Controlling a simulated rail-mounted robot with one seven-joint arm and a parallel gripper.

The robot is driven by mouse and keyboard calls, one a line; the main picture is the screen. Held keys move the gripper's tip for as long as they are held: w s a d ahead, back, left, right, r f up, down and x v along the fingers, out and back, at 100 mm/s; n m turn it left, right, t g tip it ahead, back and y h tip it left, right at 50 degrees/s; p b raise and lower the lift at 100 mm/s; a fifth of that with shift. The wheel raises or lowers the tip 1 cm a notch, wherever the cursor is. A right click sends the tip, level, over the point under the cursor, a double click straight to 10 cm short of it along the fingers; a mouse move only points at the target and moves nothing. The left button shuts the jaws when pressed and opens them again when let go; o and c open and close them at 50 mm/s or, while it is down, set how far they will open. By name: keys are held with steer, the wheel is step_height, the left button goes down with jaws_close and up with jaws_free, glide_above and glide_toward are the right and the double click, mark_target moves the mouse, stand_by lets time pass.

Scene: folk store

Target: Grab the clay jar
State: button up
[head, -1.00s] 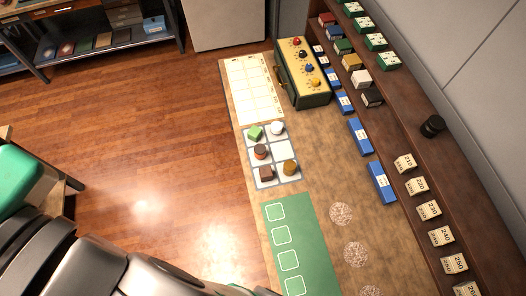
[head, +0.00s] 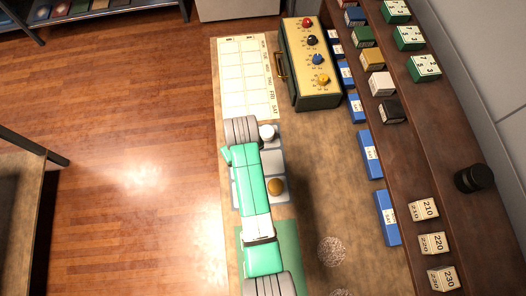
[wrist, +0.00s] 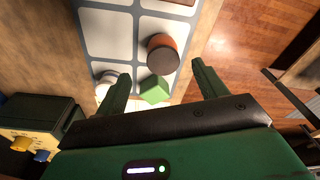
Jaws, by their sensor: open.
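The clay jar (wrist: 163,52), terracotta with a dark brown lid, stands upright on the white-celled tray (wrist: 110,35) in the wrist view. A light green block (wrist: 154,89) is close beside it, on the side nearer my gripper. My gripper (wrist: 161,70) is open and empty, its two fingers apart, with the jar and the block showing in the gap. I cannot tell the height of the fingertips above the tray. In the head view my green arm covers the jar and much of the tray.
A white round piece (head: 267,132) and a mustard round piece (head: 276,187) stand on the tray; the white one is close to the left finger in the wrist view. A box with coloured knobs (head: 311,65) stands beyond. Blue boxes (head: 369,154) line the shelf's foot.

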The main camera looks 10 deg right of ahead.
steer(key=shift+a+f, duration=0.15)
step_height(320, 180, down, 2)
steer(key=shift+a, duration=0.1)
steer(key=f, duration=0.3)
steer(key=w+f+b, duration=0.1)
steer(key=f, duration=0.1)
steer(key=shift+a+f, duration=0.15)
steer(key=c, duration=1.1)
